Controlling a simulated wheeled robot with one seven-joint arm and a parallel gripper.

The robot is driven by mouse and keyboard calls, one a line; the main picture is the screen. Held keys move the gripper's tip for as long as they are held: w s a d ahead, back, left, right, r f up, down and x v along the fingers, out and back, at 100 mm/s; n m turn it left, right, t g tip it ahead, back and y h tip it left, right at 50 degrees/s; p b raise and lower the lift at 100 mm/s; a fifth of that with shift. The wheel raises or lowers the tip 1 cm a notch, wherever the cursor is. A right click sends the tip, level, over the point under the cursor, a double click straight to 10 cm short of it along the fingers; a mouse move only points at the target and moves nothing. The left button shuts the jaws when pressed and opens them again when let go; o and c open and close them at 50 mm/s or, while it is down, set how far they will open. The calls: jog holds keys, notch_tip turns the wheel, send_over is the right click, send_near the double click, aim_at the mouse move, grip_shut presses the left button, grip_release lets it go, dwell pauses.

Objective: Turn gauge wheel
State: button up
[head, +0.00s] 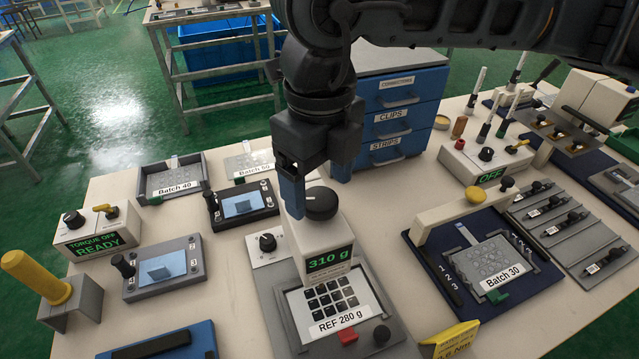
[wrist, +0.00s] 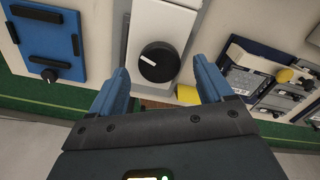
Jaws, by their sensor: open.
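The gauge wheel (head: 320,203) is a round black knob with a white mark, on top of a white gauge block (head: 318,236). The block's green display (head: 330,259) reads 310 g. Below it, a keypad film (head: 328,298) lies on a grey plate with a label (head: 340,318) reading REF 280 g. My gripper (head: 296,203) is open and points down beside the wheel; only one blue finger shows clearly in the head view. In the wrist view, the wheel (wrist: 159,62) appears between and ahead of the two spread blue fingers. I cannot tell whether either finger touches it.
A Batch 30 fixture (head: 488,265) with a bridge stands right. A torque unit (head: 95,232) and small trays stand left. Blue drawers (head: 395,100) stand behind my arm.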

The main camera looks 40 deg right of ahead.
jog(key=shift+f, duration=0.9)
jog(key=shift+c, duration=0.3)
jog(key=c, duration=1)
jog(key=shift+f+b, duration=0.1)
jog(key=shift+b, duration=0.3)
